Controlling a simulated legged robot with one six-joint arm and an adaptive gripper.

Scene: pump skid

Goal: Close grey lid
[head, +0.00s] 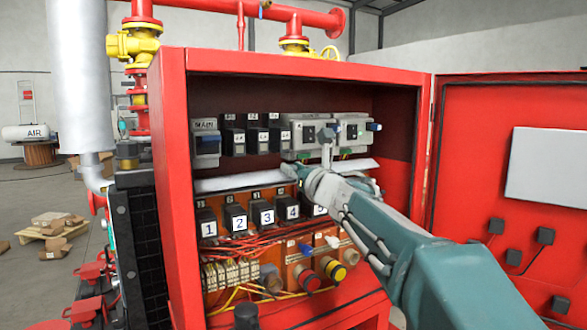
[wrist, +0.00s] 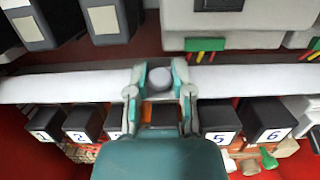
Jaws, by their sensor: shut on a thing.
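The grey lid (head: 237,181) is a long, pale strip running across the red cabinet between the upper row of breakers and the numbered black relays. It also shows in the wrist view (wrist: 55,88), crossing behind my gripper. My gripper (head: 304,172) is at the middle of the strip. In the wrist view my gripper (wrist: 160,85) has its two fingers on either side of a round grey knob (wrist: 160,79) at the strip, shut on it. The gripper and arm hide part of the strip in the head view. I cannot tell how far the lid is open.
The numbered relays (head: 235,218) sit close below the strip, with red wires under them. Breakers (head: 206,143) sit above it. The cabinet's red side wall (head: 172,190) is at left. Its open door (head: 505,110) stands at right, beside my arm.

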